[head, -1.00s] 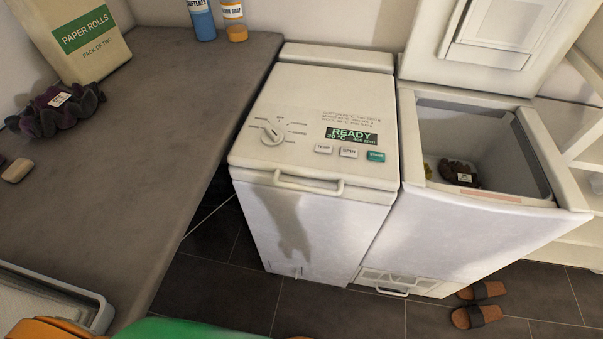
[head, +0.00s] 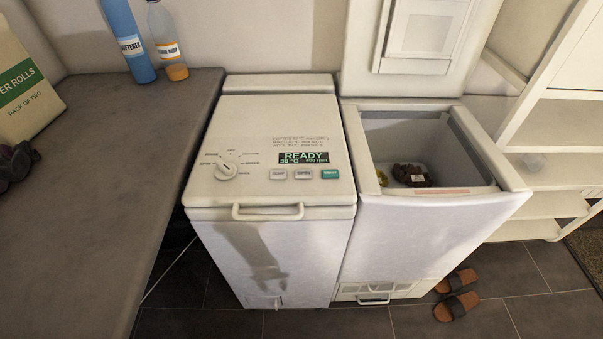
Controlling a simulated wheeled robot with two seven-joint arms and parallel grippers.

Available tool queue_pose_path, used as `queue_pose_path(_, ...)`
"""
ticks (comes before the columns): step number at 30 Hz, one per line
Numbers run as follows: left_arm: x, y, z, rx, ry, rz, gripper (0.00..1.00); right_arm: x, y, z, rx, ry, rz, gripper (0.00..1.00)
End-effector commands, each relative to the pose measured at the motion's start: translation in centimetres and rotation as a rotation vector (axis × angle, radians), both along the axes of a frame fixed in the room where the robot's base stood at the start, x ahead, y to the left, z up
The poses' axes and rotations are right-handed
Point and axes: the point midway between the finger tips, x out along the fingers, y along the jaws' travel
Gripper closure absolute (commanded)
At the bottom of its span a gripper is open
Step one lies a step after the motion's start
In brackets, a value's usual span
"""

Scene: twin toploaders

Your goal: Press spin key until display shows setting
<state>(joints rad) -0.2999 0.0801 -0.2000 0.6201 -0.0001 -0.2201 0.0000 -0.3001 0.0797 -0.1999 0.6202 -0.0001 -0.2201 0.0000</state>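The closed white toploader (head: 255,245) stands in the middle of the head view, its lid down. Its display (head: 303,157) reads READY, 30 °C and what looks like 400 rpm. Below the display are three keys in a row: a white key at left, the white spin key (head: 303,174) in the middle and a green key (head: 330,174) at right. A round dial (head: 226,170) sits left of them. Neither of my grippers is in view. A shadow falls on the machine's front.
A second toploader (head: 430,235) stands open at right, with a dark item (head: 411,175) inside. A grey counter (head: 100,200) is at left, bearing a softener bottle (head: 129,45), a soap bottle (head: 165,45) and paper rolls (head: 22,90). Slippers (head: 456,293) lie on the floor.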

Motion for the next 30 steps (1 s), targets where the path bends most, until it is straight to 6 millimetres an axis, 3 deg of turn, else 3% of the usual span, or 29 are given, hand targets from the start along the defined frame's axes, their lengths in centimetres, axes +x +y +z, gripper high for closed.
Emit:
queue_pose_path(12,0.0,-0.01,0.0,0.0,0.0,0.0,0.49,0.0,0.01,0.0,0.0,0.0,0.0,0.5)
queue_pose_path(14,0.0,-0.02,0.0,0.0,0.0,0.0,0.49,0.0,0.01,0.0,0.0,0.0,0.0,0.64)
queue_pose_path(18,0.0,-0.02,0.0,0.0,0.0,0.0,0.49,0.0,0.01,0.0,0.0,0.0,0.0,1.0)
queue_pose_path(30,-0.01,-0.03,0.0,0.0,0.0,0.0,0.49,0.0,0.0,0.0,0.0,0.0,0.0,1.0)
